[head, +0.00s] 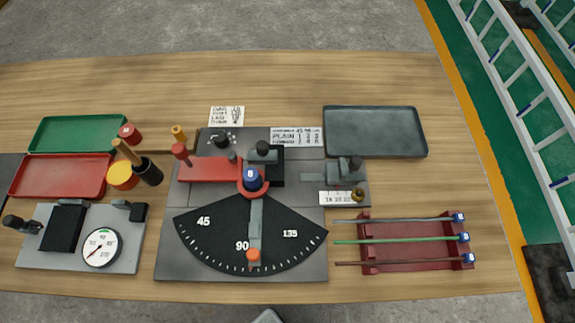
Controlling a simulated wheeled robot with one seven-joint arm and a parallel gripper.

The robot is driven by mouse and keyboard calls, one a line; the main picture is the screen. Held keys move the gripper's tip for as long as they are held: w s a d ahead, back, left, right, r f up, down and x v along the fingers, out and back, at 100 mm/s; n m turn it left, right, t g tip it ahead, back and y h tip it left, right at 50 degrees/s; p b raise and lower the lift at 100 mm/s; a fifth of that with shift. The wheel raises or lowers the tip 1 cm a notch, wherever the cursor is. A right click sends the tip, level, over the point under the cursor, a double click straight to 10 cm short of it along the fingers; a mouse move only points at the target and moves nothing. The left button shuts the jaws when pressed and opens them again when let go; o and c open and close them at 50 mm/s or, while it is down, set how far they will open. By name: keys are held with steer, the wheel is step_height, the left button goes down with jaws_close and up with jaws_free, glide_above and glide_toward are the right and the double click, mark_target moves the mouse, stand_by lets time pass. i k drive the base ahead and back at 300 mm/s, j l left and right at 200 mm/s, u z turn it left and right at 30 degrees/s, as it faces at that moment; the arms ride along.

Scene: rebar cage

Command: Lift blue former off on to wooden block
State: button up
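The blue former (251,178), marked 8, sits on the bending plate at the pivot of the black angle dial (205,232). A red ring-like part curves around its lower side. The wooden block (186,147) seems to lie behind the plate's left side, its wood hard to tell from the table. An orange former (179,133) and a red former (127,132) stand in that area. My gripper's fingers are not in view; only a small grey tip, perhaps part of my arm, shows at the bottom edge.
A red handle arm (208,168) with an upright knob lies left of the former. A black cup (149,172) and yellow roll stand further left. Red and green trays are at left, a grey tray (375,130) at back right, and a rod rack (410,254) at right.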

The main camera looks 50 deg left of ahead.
mark_target(250, 175)
steer(key=i+l+u, duration=0.1)
steer(key=u, duration=0.25)
steer(key=i+l+u, duration=0.15)
steer(key=u, duration=0.2)
steer(key=l+u, duration=0.15)
steer(key=u, duration=0.15)
steer(key=i+l, duration=0.05)
